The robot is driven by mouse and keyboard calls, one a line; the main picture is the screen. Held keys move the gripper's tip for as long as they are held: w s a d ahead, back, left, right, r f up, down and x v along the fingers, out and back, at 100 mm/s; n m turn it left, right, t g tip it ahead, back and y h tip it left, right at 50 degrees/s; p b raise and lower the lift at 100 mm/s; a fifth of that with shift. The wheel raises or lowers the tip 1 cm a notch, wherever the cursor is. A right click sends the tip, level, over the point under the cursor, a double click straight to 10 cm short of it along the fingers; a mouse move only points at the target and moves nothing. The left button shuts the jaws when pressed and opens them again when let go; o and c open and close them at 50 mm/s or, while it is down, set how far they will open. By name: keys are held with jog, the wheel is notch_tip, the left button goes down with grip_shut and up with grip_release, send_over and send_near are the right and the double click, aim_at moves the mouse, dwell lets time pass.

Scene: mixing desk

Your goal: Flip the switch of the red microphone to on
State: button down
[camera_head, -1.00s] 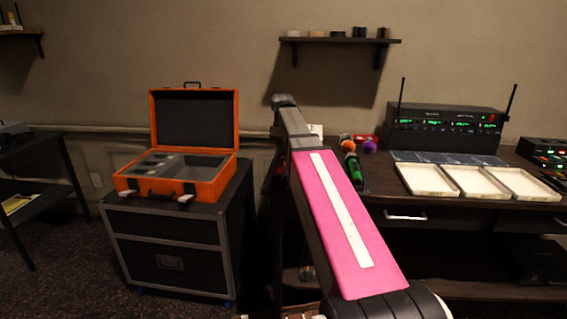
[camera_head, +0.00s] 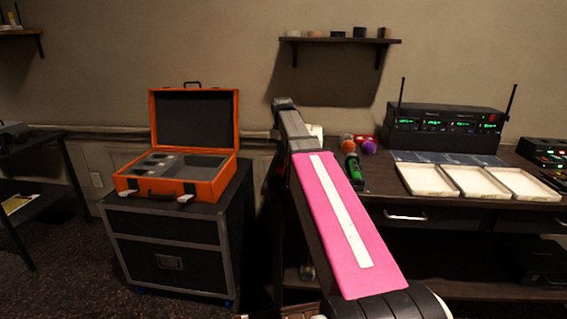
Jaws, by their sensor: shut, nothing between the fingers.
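Several microphones lie on the desk just right of my arm. A green one (camera_head: 353,168) is nearest, with an orange head (camera_head: 347,141) and a purple head (camera_head: 369,147) behind it. A small red thing (camera_head: 364,138) shows behind these; it is too small and too covered to tell whether it is the red microphone, and no switch can be made out. My pink and grey arm reaches up the middle and covers the desk's left part. My gripper does not show.
A receiver (camera_head: 445,128) with green displays and two upright antennas stands at the desk's back. Three pale trays (camera_head: 427,193) sit in front of it. An open orange case (camera_head: 216,190) stands on a black flight case (camera_head: 165,237) at left. A wall shelf (camera_head: 340,40) hangs above.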

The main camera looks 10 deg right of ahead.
aim_at(282, 158)
jog(key=shift+f, duration=0.6)
dwell(0.3)
jog(key=shift+r, duration=3.5)
jog(key=shift+s, duration=0.1)
